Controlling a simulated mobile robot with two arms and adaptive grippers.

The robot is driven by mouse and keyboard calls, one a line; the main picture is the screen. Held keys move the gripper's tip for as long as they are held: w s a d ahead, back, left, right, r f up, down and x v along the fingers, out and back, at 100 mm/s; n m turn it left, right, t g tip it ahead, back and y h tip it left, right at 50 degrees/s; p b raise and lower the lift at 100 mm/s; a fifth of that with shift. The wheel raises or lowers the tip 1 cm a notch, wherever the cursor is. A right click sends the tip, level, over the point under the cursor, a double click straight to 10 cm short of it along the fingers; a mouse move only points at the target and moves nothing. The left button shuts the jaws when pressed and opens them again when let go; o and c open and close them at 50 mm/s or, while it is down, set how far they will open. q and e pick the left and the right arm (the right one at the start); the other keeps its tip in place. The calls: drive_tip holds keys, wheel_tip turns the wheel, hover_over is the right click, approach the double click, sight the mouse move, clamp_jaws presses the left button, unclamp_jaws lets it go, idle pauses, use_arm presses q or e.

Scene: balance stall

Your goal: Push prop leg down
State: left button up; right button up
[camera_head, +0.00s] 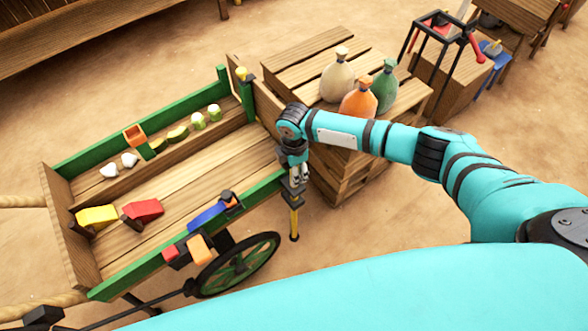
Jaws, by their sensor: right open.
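A yellow prop leg (294,222) hangs below a dark bracket at the near right corner of the wooden cart (172,235). Its lower end is near the sandy ground; I cannot tell whether it touches. My right gripper (296,186) is open and points down at the top of the leg, at the cart's green side rail. The gripper partly hides the leg's top, and I cannot tell whether they touch.
The cart holds coloured blocks and pale stones. Its spoked wheel (238,265) stands left of the leg. A slatted crate (300,75) with three tied sacks stands behind my right arm. A black frame (440,38) stands at the upper right. Sandy ground lies around.

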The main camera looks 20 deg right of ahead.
sight(295, 189)
clamp_jaws()
idle(0.4)
wheel_tip(295, 189, down, 11)
drive_tip(key=b, duration=0.6)
drive_tip(key=shift+r+b, duration=0.1)
drive_tip(key=shift+b, duration=0.25)
drive_tip(key=shift+s+r, duration=0.15)
drive_tip(key=shift+s, duration=0.1)
